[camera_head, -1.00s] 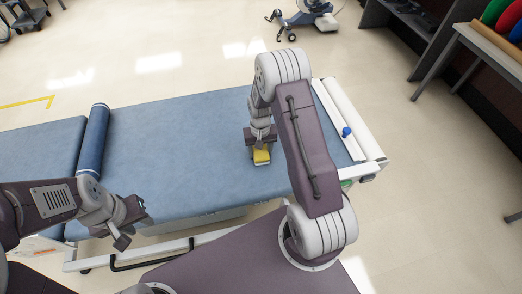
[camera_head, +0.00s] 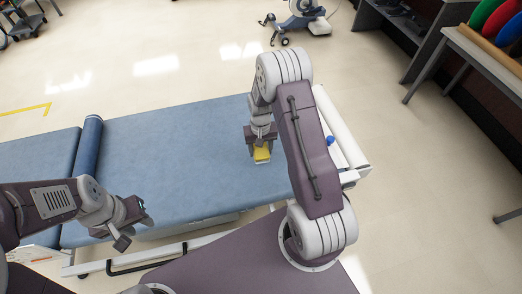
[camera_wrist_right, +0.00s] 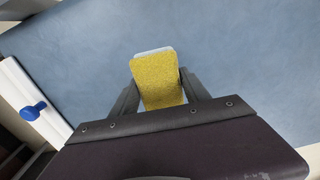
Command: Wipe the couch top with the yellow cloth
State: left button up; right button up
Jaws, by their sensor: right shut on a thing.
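The yellow cloth (camera_head: 262,154) is a small block-like pad with a pale layer along one edge. It also shows in the right wrist view (camera_wrist_right: 157,80). My right gripper (camera_head: 261,142) is shut on it, with a finger on each side of the cloth in the right wrist view (camera_wrist_right: 158,92). The cloth is at the blue couch top (camera_head: 180,150), right of its middle; I cannot tell if it is touching. My left gripper (camera_head: 132,220) is empty over the couch's near edge, and its fingers look apart.
A dark blue roll (camera_head: 88,147) lies across the couch at the left. A white paper roll (camera_head: 343,127) and a blue knob (camera_head: 331,140) are at the couch's right end. A grey table (camera_head: 455,55) and a wheeled machine (camera_head: 300,22) stand beyond. The couch's middle is clear.

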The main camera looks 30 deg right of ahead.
notch_tip(320, 180, up, 2)
jog(key=shift+d+r+p, duration=0.1)
jog(key=shift+p, duration=0.55)
jog(key=shift+r, duration=0.25)
